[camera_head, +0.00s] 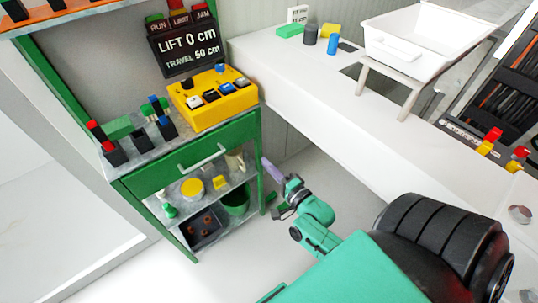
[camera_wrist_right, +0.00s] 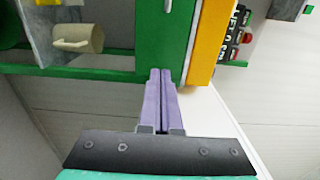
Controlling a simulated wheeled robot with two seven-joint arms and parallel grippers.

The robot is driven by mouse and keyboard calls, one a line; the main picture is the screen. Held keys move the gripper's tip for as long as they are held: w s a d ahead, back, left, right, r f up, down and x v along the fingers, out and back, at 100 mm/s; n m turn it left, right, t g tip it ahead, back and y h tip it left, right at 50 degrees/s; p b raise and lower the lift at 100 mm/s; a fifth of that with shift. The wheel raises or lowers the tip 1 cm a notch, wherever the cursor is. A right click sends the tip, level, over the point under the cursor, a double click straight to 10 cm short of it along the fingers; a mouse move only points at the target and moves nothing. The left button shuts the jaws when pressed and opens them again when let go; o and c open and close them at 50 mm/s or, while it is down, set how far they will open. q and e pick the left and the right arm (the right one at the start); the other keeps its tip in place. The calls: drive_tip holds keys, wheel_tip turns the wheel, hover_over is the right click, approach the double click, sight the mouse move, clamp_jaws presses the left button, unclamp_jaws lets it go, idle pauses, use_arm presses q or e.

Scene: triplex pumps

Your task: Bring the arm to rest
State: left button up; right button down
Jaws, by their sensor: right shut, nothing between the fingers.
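My right arm is teal and reaches in from the lower right of the head view. Its gripper (camera_head: 266,164) has thin purple fingers and is held in the air just right of the green cabinet (camera_head: 150,181). In the right wrist view the two fingers (camera_wrist_right: 160,75) lie side by side, shut, with nothing between them. Their tips overlap the edge of a green post (camera_wrist_right: 165,40) in that view; I cannot tell whether they touch it. My left gripper is not in view.
A yellow box with buttons (camera_head: 212,97) and a "LIFT 0 cm" display (camera_head: 186,45) stand on the cabinet. Below are a drawer handle (camera_head: 209,157) and shelves with a dark tray (camera_head: 203,228). A white counter (camera_head: 300,72) carries a white tub (camera_head: 420,40). The floor between is clear.

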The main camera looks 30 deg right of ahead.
drive_tip(key=shift+s, duration=0.15)
